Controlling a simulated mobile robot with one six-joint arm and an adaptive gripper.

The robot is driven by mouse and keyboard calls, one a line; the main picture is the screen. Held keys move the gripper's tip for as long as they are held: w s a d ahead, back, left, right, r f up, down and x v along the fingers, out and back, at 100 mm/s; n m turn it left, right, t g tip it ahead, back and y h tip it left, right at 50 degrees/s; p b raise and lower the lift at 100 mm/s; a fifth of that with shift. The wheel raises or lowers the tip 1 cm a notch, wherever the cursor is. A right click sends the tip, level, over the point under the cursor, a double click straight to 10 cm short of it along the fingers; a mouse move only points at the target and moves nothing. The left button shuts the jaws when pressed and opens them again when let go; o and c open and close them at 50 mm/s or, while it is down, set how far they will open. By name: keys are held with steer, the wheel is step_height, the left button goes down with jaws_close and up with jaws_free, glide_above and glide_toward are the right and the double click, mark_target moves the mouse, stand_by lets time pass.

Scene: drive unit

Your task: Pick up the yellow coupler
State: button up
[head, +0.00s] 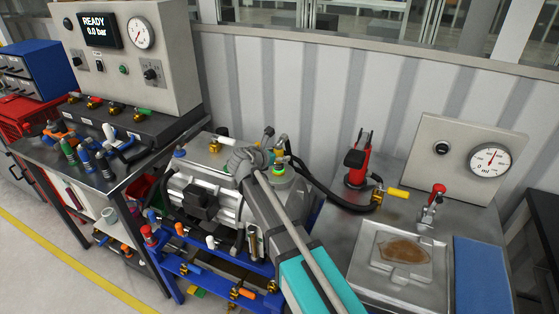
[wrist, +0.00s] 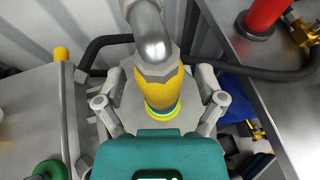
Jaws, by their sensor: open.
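The yellow coupler (wrist: 165,88) shows in the wrist view as a yellow cylinder below a grey metal fitting, with a glowing green and yellow ring at its lower end. My gripper (wrist: 161,86) is open, with one finger on each side of the coupler and a visible gap on both sides. The teal gripper body hides what lies below the ring. In the head view my gripper (head: 246,160) is over the pump unit, and the green and yellow ring (head: 279,169) shows just right of it. The coupler's body is hard to make out there.
A black hose (head: 335,200) runs right of the coupler toward a red tool (head: 358,165) on the metal bench. A yellow-handled valve (head: 397,193) and a tray (head: 362,285) are farther right. A control panel (head: 135,50) stands left. Blue rails and fittings lie below the pump.

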stand_by(0.4)
jaws_close()
